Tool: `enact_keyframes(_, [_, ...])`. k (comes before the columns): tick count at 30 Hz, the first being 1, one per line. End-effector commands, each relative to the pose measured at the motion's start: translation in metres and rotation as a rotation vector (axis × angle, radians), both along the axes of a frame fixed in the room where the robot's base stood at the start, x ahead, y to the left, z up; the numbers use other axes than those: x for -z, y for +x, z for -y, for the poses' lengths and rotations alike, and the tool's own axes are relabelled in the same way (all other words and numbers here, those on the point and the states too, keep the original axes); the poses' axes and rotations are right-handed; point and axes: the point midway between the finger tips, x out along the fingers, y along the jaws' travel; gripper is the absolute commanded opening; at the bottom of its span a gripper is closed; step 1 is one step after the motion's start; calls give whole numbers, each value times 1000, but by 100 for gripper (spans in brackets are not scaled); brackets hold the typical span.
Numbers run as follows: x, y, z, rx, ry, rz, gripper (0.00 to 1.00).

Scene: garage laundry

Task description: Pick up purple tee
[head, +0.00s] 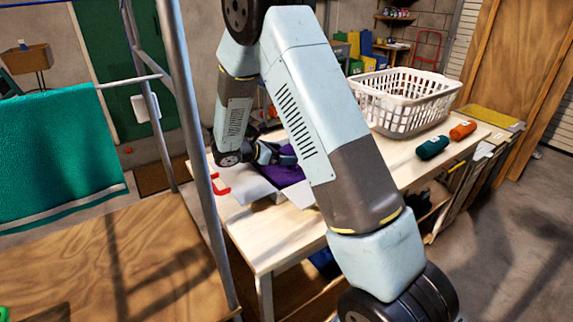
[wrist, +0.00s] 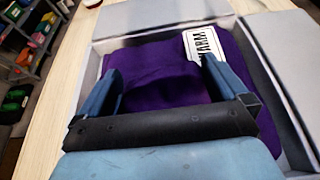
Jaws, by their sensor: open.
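The purple tee (wrist: 160,72) lies folded in an open grey-white box (wrist: 268,62) with its flaps spread. A white label with black marks (wrist: 203,45) is on its far right part. In the head view the tee (head: 284,174) shows only partly behind my arm, in the box (head: 250,186) on the wooden table. My gripper (wrist: 165,85) is open, with its two blue fingers apart over the tee. The wrist view does not show clearly whether the fingertips touch the cloth. In the head view the fingers are small and partly hidden.
On the table (head: 262,238) stand a white laundry basket (head: 400,103), a dark green roll (head: 433,147) and an orange roll (head: 463,130). A red item (head: 220,187) lies by the box. A metal frame post (head: 195,150) and a hanging green towel (head: 60,145) are at the left.

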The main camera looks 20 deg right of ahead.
Motion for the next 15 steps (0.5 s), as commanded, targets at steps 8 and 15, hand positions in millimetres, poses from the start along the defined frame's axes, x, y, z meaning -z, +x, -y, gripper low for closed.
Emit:
enact_keyframes(8, [2, 2, 6, 0, 0, 1, 100])
enact_keyframes(15, [2, 2, 6, 0, 0, 1, 78])
